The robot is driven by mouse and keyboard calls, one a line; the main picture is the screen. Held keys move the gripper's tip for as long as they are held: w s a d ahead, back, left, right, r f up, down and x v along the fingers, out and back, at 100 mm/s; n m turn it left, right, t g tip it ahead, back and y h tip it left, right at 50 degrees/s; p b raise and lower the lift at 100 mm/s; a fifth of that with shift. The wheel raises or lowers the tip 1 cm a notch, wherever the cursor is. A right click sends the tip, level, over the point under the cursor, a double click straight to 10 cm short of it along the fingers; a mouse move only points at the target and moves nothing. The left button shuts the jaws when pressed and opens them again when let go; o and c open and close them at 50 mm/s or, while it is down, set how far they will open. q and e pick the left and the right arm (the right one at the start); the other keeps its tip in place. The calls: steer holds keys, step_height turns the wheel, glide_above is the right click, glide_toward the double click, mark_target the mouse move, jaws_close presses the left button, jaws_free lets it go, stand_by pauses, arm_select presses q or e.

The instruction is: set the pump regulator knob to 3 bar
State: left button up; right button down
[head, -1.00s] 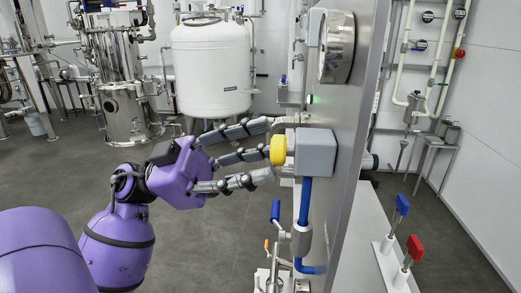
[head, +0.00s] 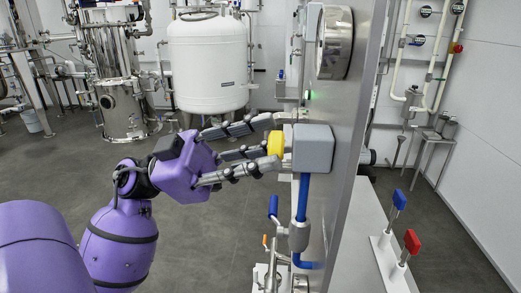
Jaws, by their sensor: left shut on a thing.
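The yellow regulator knob (head: 275,147) sits on the left face of a grey box (head: 313,148), fixed to the side of a tall grey panel. My left gripper (head: 270,143), purple with long dark grey fingers, reaches in from the left. Its fingers are shut on the knob, one above and one below and in front. The fingers partly cover the knob, and no scale mark on it can be read. A round gauge (head: 335,42) is above the box, seen nearly edge-on, so its reading is hidden. My right gripper is not in view.
A blue pipe (head: 303,200) with a blue-handled valve (head: 273,207) runs below the box. Blue (head: 399,200) and red (head: 412,243) handles stand on a white bench at right. A white tank (head: 208,65) stands behind.

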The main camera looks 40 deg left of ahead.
arm_select(q)
steer(key=shift+d+f+m+g, duration=0.1)
steer(key=shift+f+m+g, duration=0.1)
steer(key=shift+m+g, duration=0.25)
steer(key=shift+w+a+r+m+g+y, duration=0.1)
steer(key=shift+m+g+y, duration=0.6)
steer(key=shift+m, duration=2.15)
steer(key=shift+w+a+m+g+y, duration=0.15)
steer(key=shift+m+g+y, duration=0.6)
steer(key=shift+m, duration=2.1)
steer(key=shift+w+a+r+m+g+y, duration=0.2)
steer(key=shift+m+g, duration=0.9)
steer(key=shift+m, duration=1.75)
steer(key=shift+s+d+f, duration=0.1)
steer(key=shift+d+f, duration=0.05)
steer(key=o, duration=1)
steer(key=shift+r, duration=0.2)
